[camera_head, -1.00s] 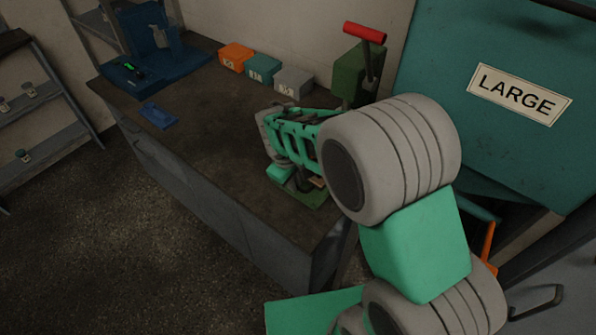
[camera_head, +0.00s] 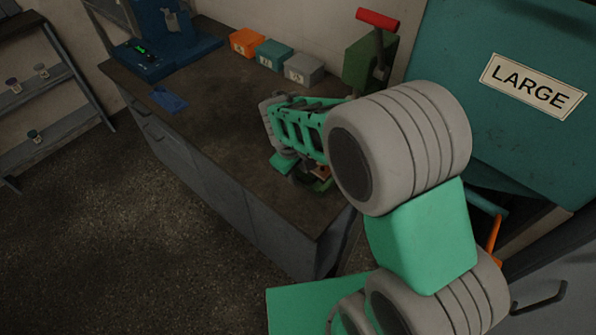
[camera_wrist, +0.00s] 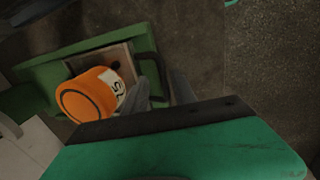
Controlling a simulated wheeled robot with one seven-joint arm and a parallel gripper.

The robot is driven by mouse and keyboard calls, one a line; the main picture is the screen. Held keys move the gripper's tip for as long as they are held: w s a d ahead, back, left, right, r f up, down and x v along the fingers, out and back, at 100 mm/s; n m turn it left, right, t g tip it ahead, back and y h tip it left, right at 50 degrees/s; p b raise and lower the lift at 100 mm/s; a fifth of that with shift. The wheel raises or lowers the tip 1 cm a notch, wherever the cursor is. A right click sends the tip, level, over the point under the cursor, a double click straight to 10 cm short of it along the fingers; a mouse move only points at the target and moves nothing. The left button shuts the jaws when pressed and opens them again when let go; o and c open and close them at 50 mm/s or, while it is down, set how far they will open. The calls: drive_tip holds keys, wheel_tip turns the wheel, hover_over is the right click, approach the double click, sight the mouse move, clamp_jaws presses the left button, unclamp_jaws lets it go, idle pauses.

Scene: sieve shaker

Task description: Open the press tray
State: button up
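The press (camera_head: 368,66) is green with a red-gripped lever (camera_head: 378,19) and stands at the near right end of the workbench. My arm hides much of its lower part in the head view. An orange cup (camera_wrist: 88,97) with a white number label is at the tray. My gripper (camera_wrist: 165,92) has its two grey fingers apart, with the handle's near end between them. Contact with the handle cannot be made out. It is low beside the press in the head view (camera_head: 285,163).
Orange (camera_head: 246,42), teal (camera_head: 273,54) and grey (camera_head: 304,68) boxes line the bench's back edge. A blue device (camera_head: 165,35) and a small blue item (camera_head: 169,99) are at the far left. A teal cabinet marked LARGE (camera_head: 532,85) stands right. The bench's left middle is clear.

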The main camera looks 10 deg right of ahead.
wheel_tip(320, 180, up, 8)
drive_tip(key=s+a, duration=0.1)
drive_tip(key=shift+f+b, duration=0.15)
drive_tip(key=shift+b, duration=0.2)
drive_tip(key=shift+a, duration=0.1)
